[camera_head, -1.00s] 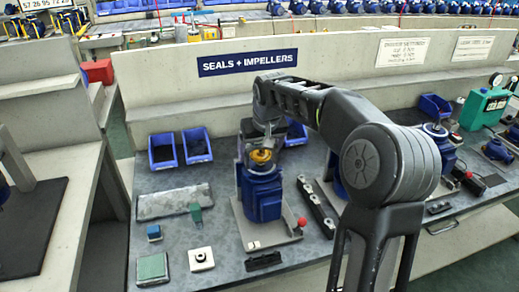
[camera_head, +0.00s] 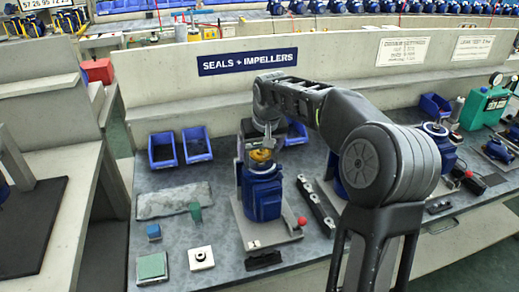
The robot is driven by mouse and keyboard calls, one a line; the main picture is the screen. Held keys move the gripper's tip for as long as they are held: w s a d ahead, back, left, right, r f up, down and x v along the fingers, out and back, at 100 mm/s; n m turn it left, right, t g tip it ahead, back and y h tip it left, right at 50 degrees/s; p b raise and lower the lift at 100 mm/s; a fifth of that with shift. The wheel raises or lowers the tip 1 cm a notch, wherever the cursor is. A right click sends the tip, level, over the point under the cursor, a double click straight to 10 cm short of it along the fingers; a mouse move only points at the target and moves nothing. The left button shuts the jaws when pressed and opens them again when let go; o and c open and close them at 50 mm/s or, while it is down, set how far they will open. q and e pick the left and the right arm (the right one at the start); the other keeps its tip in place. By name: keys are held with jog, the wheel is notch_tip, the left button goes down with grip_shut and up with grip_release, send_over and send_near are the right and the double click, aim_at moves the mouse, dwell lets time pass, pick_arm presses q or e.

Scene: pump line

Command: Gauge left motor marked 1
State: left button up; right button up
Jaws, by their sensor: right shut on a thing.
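The left motor (camera_head: 262,196) is blue and stands upright on a grey base plate (camera_head: 285,238) on the bench. A yellow-orange part (camera_head: 261,156) sits at its top. My right gripper (camera_head: 266,143) points down at the motor's top, next to the yellow part. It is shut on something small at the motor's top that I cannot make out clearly. I cannot tell whether the gripper touches the motor. A second blue motor (camera_head: 437,140) stands to the right, partly behind my right arm. My left gripper is not in view.
Two blue bins (camera_head: 162,151) stand at the back left of the bench. A grey slab (camera_head: 160,204), a green block (camera_head: 152,267), a white block (camera_head: 201,257) and a black rail (camera_head: 316,207) lie around the motor. A red knob (camera_head: 302,221) stands at the plate's corner.

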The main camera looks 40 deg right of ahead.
jog(key=o, duration=1.6)
jog(key=shift+r, duration=0.1)
notch_tip(320, 180, up, 7)
jog(key=p, duration=0.6)
jog(key=shift+r, duration=0.1)
jog(key=shift+r+p, duration=0.7)
jog(key=shift+r, duration=0.15)
